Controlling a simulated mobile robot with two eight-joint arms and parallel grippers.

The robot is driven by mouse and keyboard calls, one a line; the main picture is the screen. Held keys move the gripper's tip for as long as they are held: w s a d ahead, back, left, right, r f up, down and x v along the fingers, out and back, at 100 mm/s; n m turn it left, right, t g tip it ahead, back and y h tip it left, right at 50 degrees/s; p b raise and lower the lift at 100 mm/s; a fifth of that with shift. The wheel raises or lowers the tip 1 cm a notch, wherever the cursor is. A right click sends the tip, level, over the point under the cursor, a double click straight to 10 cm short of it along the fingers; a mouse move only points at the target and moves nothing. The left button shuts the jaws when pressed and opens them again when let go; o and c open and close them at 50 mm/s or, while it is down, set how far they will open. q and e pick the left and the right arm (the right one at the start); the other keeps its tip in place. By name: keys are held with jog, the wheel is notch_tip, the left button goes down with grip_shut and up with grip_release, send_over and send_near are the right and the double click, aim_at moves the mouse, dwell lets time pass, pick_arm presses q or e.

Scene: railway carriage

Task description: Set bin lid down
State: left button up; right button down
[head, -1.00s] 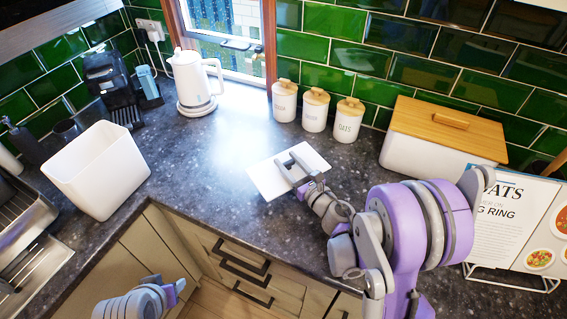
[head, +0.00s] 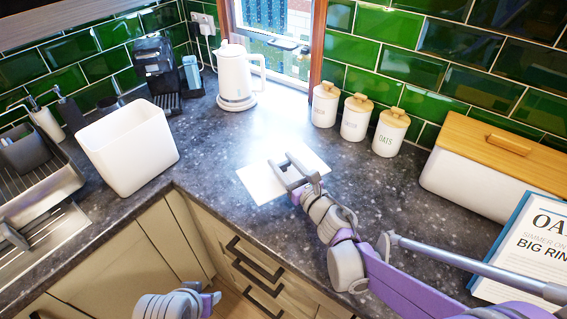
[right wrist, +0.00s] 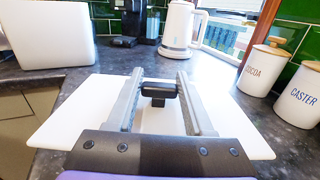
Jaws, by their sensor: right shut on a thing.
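The bin lid is a flat white panel (head: 258,184) with a dark handle (right wrist: 158,90), level just above or on the dark counter; I cannot tell if it touches. My right gripper (head: 288,165) is shut on the handle, which shows between its fingers in the right wrist view (right wrist: 158,82). The white bin (head: 130,152) stands open at the left of the head view; its side also shows in the right wrist view (right wrist: 45,32). My left gripper (head: 212,300) is low at the bottom of the head view, in front of the drawers; its finger opening is unclear.
A white kettle (head: 237,80) stands behind the lid. Several canisters, one marked oats (head: 390,133), stand at the back right, with a bread box (head: 480,165) beyond them. The sink (head: 40,250) is at the left. Counter between bin and lid is clear.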

jog(key=shift+f+b, duration=2.3)
jog(key=shift+f, duration=0.95)
jog(key=shift+f, duration=0.25)
jog(key=shift+c, duration=1)
grip_release()
jog(key=shift+d, duration=0.1)
jog(key=v, duration=1)
jog(key=shift+s+d+b, duration=0.2)
jog(key=shift+s+b, duration=0.1)
grip_shut()
